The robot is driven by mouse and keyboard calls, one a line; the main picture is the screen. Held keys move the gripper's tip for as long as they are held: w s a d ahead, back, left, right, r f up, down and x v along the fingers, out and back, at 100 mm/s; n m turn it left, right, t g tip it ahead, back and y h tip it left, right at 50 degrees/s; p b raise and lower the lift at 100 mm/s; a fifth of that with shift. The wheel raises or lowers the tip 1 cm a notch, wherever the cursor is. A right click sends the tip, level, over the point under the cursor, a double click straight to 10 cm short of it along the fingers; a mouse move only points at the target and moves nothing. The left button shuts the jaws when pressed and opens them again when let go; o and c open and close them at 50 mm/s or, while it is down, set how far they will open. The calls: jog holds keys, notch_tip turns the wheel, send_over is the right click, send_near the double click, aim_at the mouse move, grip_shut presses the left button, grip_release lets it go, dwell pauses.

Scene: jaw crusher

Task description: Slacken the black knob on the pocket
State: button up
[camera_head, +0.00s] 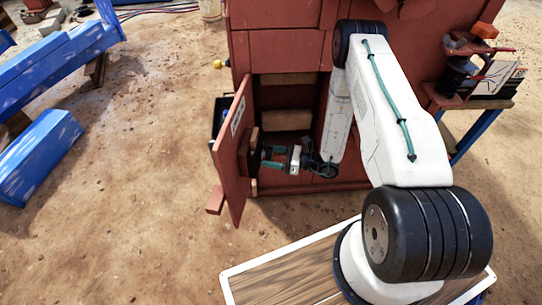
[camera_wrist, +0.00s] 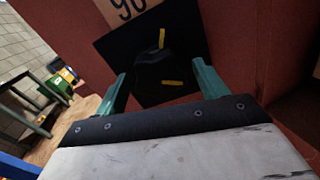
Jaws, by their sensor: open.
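In the wrist view a black knob (camera_wrist: 152,68) sits on a dark square plate (camera_wrist: 120,48) on a red-brown panel. Two yellow marks show at the knob, one above and one below; its outline is hard to read against the dark plate. My gripper (camera_wrist: 161,72) is open, its two teal fingers standing left and right of the knob. I cannot tell whether they touch it. In the head view my gripper (camera_head: 264,157) points left at the inner side of an open red door (camera_head: 230,165), where a dark part (camera_head: 254,152) shows at the fingertips.
A label with "90" (camera_wrist: 125,8) is above the plate. The red crusher body (camera_head: 285,55) stands behind the door. Blue beams (camera_head: 45,150) lie at the left, and a side table with parts (camera_head: 475,100) is at the right.

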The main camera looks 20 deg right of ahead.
jog(key=shift+a, duration=0.1)
jog(key=c, duration=1)
jog(key=shift+n, duration=0.3)
jog(key=n, duration=0.3)
jog(key=shift+w+n, duration=0.1)
jog(key=shift+n, duration=0.2)
jog(key=n, duration=0.9)
jog(key=shift+w, duration=0.1)
jog(key=shift+r+n, duration=0.1)
jog(key=shift+n, duration=1.8)
